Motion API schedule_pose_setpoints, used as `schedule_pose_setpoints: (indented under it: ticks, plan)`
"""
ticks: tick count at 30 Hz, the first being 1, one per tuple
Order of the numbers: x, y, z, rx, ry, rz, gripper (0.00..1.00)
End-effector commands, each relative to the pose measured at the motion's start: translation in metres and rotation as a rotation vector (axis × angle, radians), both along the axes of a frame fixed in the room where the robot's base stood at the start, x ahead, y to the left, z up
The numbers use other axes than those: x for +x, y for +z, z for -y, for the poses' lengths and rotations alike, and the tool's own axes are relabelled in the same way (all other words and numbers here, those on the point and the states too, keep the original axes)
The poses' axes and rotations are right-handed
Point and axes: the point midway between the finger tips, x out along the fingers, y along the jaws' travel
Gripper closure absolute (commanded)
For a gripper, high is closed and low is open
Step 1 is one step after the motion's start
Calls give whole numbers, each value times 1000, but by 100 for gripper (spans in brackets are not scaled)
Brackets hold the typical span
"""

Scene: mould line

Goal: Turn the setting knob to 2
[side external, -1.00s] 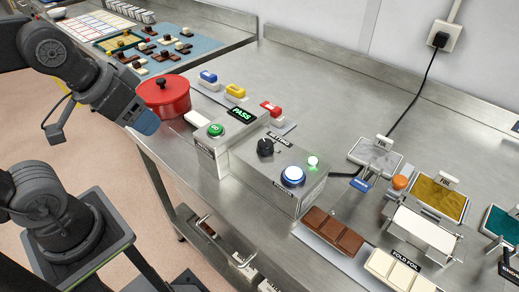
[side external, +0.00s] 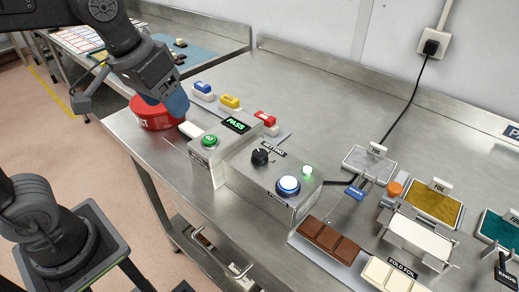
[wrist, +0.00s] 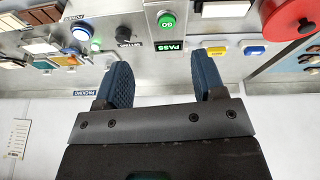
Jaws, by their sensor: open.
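The setting knob (side external: 260,157) is a black dial on top of a steel box (side external: 240,174), beside a "SETTING" label. It also shows in the wrist view (wrist: 123,34), above and between my fingers; its pointer is too small to read. My gripper (side external: 178,103) is up and left of the knob in the side view, over the red pot's side of the bench. In the wrist view my gripper (wrist: 162,84) has two blue fingers apart with nothing between them. It is clear of the knob.
Near the knob are a blue-white button (side external: 288,186), a green lamp (side external: 307,170), a green GO button (side external: 209,140) and a lit PASS display (side external: 236,125). A red pot (side external: 150,117) stands left. Chocolate bars (side external: 330,239) lie in front.

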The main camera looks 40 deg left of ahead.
Motion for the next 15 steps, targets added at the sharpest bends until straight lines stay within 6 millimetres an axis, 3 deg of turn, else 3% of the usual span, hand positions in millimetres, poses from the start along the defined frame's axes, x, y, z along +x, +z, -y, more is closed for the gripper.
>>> schedule_pose_setpoints:
  ticks: [3,9,15]
  plan:
    - [39,7,22,-16,36,-95,37]
    - [93,4,64,-16,109,-235,37]
    - [123,-8,93,-1,161,-316,37]
